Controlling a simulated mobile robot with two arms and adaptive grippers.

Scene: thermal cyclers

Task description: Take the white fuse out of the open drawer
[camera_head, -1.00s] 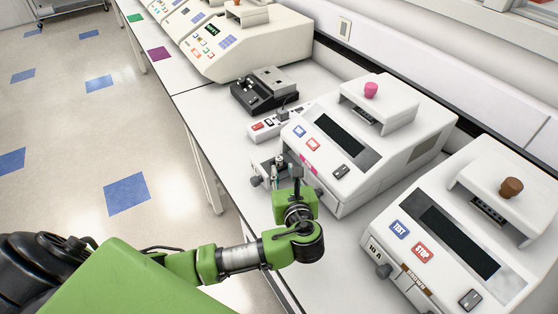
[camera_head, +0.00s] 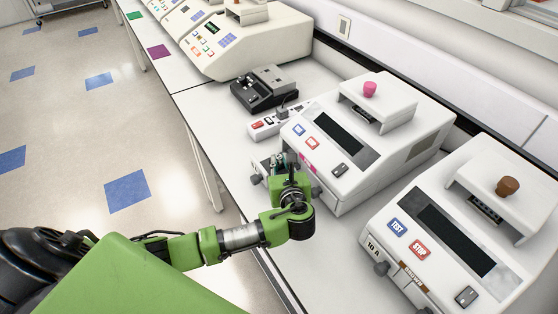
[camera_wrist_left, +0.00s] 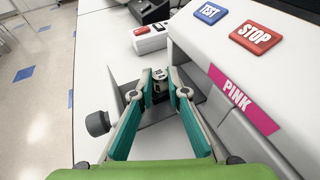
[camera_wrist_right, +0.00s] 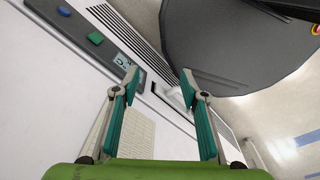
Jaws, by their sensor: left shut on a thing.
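The open drawer (camera_head: 259,167) sticks out from the front of the pink-labelled thermal cycler (camera_head: 345,150). My left gripper (camera_head: 289,172) is over it, pointing down. In the left wrist view, the left gripper's fingertips (camera_wrist_left: 160,84) are closed around a small fuse (camera_wrist_left: 158,75) with a whitish top and dark parts, at the drawer (camera_wrist_left: 168,122). The fingers hide most of the fuse, and I cannot tell whether it still touches the drawer floor. My right gripper (camera_wrist_right: 160,86) is open and empty in the right wrist view, away from the drawer.
A second cycler with a brown knob (camera_head: 510,187) stands to the right. A white strip with switches (camera_head: 272,125) and a black device (camera_head: 263,92) lie behind the drawer. The drawer's dark round knob (camera_wrist_left: 98,123) is left of the fingers. Floor is clear at left.

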